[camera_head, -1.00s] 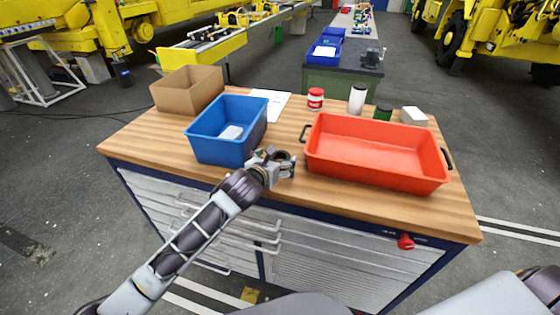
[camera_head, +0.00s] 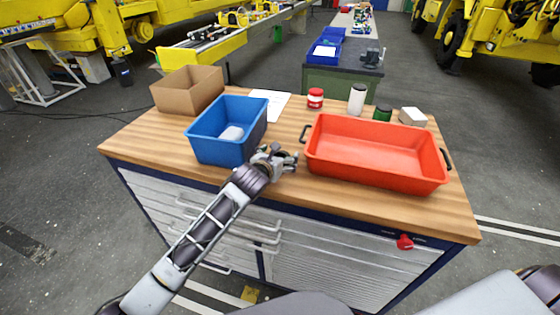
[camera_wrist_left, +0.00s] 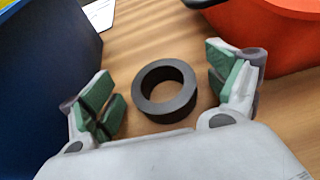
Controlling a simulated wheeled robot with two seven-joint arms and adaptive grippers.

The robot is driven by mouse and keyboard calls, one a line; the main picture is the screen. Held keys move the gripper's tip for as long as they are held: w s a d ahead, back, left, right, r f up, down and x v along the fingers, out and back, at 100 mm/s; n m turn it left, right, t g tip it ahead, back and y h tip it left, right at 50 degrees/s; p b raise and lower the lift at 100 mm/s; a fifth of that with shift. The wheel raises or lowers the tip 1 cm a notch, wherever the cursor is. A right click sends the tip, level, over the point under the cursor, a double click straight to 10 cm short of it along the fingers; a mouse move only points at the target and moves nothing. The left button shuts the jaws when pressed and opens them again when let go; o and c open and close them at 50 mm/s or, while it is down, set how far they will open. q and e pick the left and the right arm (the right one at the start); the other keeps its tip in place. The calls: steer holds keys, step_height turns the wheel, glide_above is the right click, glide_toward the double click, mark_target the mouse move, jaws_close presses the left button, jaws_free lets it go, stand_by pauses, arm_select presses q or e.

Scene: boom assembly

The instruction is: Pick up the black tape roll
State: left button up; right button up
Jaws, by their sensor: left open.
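The black tape roll (camera_wrist_left: 166,112) lies flat on the wooden tabletop in the left wrist view, its hole facing up. My left gripper (camera_wrist_left: 166,88) is open, with its green-padded fingers apart on either side of the roll. Neither finger clearly touches it. In the head view my left gripper (camera_head: 284,159) is over the table, between the blue bin and the red tray, and largely hides the roll. My right gripper is out of view.
The blue bin (camera_head: 203,150), with a pale item inside, stands close on the left. The red tray (camera_head: 375,175) stands close on the right. A cardboard box (camera_head: 172,97), a red-and-white jar (camera_head: 315,98) and a white bottle (camera_head: 357,98) are farther back.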

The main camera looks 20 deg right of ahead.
arm_select(q)
steer(key=shift+w+d+f, duration=0.25)
steer(key=shift+w+d, duration=0.05)
steer(key=shift+w, duration=0.05)
stand_by(0.3)
steer(key=c, duration=1.1)
steer(key=shift+r, duration=0.1)
steer(key=shift+c, duration=0.2)
step_height(320, 180, up, 10)
stand_by(0.7)
